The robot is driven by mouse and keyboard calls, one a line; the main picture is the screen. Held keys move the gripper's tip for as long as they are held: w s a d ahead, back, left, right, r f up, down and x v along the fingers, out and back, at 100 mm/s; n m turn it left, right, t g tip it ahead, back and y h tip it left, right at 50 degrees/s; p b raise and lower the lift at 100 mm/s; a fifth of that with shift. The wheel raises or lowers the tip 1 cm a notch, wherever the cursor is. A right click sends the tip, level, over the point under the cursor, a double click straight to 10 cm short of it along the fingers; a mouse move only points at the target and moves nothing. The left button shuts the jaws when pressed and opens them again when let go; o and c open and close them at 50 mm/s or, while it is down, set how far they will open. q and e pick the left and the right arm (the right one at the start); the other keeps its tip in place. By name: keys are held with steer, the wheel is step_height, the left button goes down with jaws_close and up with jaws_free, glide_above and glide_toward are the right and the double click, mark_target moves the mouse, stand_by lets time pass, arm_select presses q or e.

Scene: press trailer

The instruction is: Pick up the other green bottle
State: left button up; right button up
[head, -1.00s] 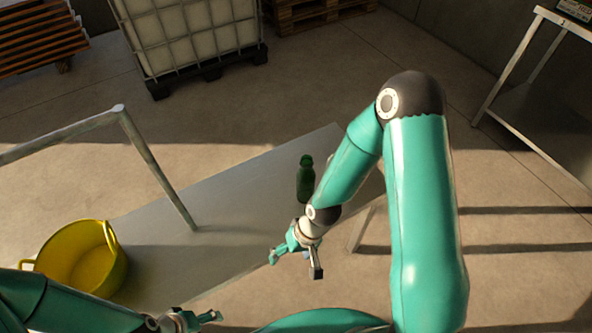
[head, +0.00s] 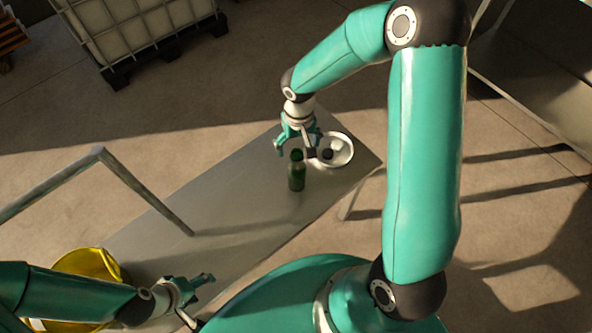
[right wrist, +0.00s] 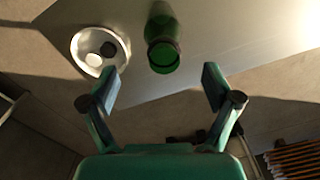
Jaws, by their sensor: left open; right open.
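A green bottle (head: 297,172) stands upright on the grey table (head: 240,190), near its right end. It also shows in the right wrist view (right wrist: 163,42), ahead of the fingers and a little above the middle of the gap between them. My right gripper (head: 297,146) is open and empty, just behind the bottle in the head view; I cannot tell whether it touches the bottle. It also shows in the right wrist view (right wrist: 160,92), fingers spread wide. My left gripper (head: 205,288) is open and empty near the table's front edge.
A round pale dish (head: 341,148) with small dark and white things stands beside the bottle. A yellow tub (head: 88,264) is at the left, partly behind my left arm. A metal rail (head: 148,190) rises from the table. The table's middle is clear.

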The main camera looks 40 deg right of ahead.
mark_target(297, 162)
steer(key=f, duration=0.5)
steer(key=f+p, duration=0.1)
steer(key=f, duration=0.2)
steer(key=shift+s+a, duration=0.15)
steer(key=shift+a, duration=0.15)
steer(key=shift+c, duration=0.3)
jaws_close()
